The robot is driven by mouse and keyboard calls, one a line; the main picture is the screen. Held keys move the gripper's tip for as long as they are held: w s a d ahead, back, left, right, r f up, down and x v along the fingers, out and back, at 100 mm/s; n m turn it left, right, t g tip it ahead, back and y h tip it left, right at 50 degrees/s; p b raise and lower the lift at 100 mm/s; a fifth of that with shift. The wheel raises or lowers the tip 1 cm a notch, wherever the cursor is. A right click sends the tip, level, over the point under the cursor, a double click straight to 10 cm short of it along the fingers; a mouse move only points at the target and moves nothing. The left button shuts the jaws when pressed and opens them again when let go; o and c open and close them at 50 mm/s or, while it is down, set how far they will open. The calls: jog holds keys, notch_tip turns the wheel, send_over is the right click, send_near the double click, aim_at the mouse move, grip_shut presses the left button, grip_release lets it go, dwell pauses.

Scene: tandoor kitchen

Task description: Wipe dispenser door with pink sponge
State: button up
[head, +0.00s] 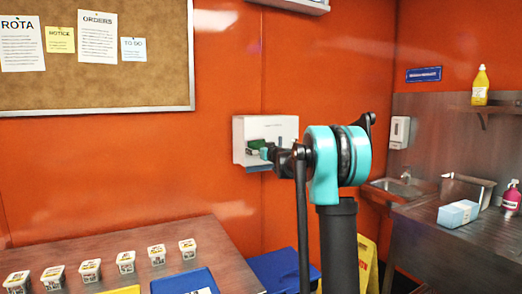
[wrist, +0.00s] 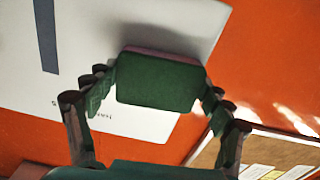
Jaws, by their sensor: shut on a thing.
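The dispenser (head: 265,126) is a white box on the orange wall, in the middle of the head view. Its white front, tilted in the picture, also fills the upper left of the wrist view (wrist: 100,40). My gripper (wrist: 158,88) is shut on the pink sponge (wrist: 158,80). The sponge's dark green side faces the wrist camera, and a pink edge shows along its top. In the head view my gripper (head: 270,153) is in front of the dispenser's lower part, partly hidden by my arm. I cannot tell whether the sponge touches the door.
A metal table (head: 130,238) at lower left holds several small labelled tubs and a blue tray (head: 183,281). A cork board (head: 110,85) hangs upper left. At right are a small sink (head: 400,190) and a steel counter (head: 470,235) with bottles. A yellow floor sign (head: 368,265) stands behind my arm.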

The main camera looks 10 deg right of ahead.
jog(key=shift+o, duration=0.2)
jog(key=shift+s+a, duration=0.25)
jog(key=shift+a, duration=0.7)
jog(key=shift+s, duration=0.1)
jog(key=shift+c, duration=0.2)
jog(key=shift+v, duration=2.85)
jog(key=shift+d, duration=0.1)
jog(key=v, duration=0.3)
